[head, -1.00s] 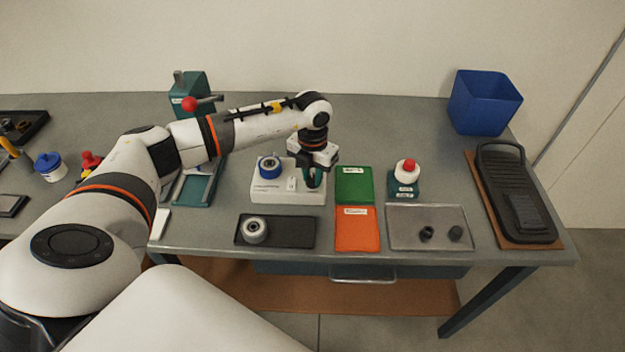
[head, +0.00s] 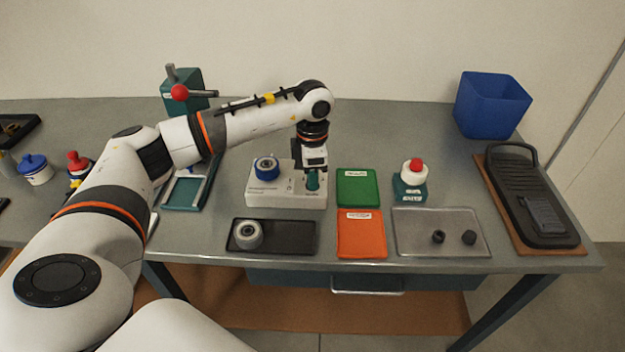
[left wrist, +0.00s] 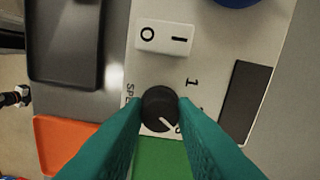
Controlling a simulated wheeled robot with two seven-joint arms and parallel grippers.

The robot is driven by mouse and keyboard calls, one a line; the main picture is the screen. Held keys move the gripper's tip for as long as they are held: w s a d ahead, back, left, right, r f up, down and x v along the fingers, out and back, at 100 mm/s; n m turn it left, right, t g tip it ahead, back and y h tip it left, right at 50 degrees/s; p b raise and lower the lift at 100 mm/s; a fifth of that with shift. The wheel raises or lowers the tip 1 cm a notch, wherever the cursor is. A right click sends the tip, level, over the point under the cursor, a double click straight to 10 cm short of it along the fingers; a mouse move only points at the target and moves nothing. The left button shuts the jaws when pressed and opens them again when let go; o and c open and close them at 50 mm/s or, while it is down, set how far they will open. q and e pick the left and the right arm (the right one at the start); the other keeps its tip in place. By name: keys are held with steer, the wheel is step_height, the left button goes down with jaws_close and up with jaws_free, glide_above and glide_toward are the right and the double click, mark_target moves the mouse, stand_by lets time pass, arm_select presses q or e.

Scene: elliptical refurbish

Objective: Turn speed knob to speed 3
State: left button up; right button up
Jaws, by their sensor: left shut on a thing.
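The black speed knob (left wrist: 160,108) sits on the pale control box (head: 285,198), with a white pointer line aimed to the lower right in the left wrist view. My left gripper (head: 313,183) is over the right part of the box. Its green fingers (left wrist: 160,130) are shut on the knob from both sides in the left wrist view. A "1" is printed to the upper right of the knob. The other speed marks are partly hidden by the fingers. My right gripper is not in view.
A white rocker switch (left wrist: 165,36) and a blue-topped round part (head: 266,168) are on the same box. A green pad (head: 357,188) and an orange pad (head: 361,234) lie to the right. A black tray (head: 295,238) lies in front.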

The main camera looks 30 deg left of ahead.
arm_select(q)
steer(key=shift+m+b, duration=0.45)
steer(key=shift+m, duration=0.45)
steer(key=shift+r, duration=0.1)
steer(key=o, duration=1)
step_height(320, 180, up, 12)
steer(key=b, duration=0.2)
